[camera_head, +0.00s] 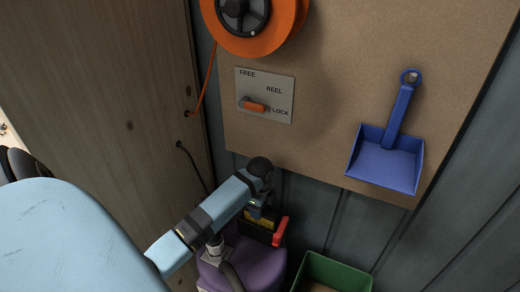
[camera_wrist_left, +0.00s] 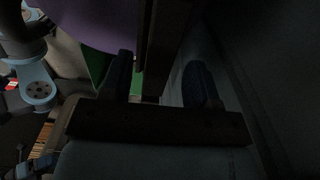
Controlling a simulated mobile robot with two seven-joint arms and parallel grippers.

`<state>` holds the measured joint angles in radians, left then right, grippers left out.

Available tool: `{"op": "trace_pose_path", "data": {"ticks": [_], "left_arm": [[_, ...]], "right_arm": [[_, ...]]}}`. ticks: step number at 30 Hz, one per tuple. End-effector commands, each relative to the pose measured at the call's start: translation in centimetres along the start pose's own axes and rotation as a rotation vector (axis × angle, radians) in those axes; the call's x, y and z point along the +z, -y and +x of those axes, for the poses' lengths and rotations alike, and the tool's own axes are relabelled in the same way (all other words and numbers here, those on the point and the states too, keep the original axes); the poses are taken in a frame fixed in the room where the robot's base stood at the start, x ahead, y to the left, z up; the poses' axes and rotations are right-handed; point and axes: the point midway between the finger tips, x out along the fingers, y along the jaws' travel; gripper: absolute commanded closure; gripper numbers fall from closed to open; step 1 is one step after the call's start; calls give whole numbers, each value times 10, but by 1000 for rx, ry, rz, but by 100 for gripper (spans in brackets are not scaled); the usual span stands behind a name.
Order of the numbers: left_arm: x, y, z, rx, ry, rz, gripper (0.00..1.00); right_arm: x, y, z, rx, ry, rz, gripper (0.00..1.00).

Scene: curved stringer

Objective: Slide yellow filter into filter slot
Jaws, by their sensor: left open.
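The purple machine (camera_head: 248,262) stands at the bottom of the head view, with a dark opening or block at its top. A small yellow piece (camera_head: 263,221), likely the filter, shows there beside a red handle (camera_head: 280,232); most of it is hidden by my left arm. My left gripper is at the wrist's lower end just above it, mostly hidden. In the dark left wrist view my left gripper (camera_wrist_left: 164,84) has its fingers apart, with a dark upright edge between them. I cannot tell whether they touch it. My right gripper is not in view.
A green bin (camera_head: 333,273) stands right of the machine. A board behind holds an orange reel (camera_head: 268,38), a FREE/LOCK lever plate (camera_head: 279,86) and a blue dustpan (camera_head: 385,163). A wooden panel (camera_head: 105,90) rises on the left, with a cable hanging beside it.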

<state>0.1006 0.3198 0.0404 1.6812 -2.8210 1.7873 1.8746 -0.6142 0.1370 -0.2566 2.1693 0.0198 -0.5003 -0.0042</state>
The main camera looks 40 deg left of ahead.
Motion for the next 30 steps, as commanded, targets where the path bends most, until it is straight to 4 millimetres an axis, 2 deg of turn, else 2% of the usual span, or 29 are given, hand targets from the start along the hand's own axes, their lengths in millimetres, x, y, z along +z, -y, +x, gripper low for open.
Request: {"op": "trace_pose_path", "data": {"ticks": [1,3,9,14,16,17,20,23,24,27,30], "left_arm": [[0,1,-16,-4,0,2,45],[0,1,-30,-4,0,1,45],[0,0,-62,-2,0,0,45],[-3,-1,-72,-3,-15,15,45],[-16,-5,-68,-14,-72,70,45],[-25,-9,-64,-24,-115,108,45],[-71,-26,-55,-91,-337,280,45],[-126,-50,-57,-207,-620,439,45],[-145,-61,-62,-264,-737,481,45],[-189,-88,-86,-442,-1035,519,45],[-212,-106,-115,-630,-1269,445,45]], "right_arm": [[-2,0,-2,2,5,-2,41],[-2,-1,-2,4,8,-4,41],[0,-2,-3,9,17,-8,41],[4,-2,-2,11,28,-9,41],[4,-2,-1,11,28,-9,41],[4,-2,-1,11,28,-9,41],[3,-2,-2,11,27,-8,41],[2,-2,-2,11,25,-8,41],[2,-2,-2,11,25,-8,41],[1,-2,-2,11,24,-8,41],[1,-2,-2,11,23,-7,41]]}}
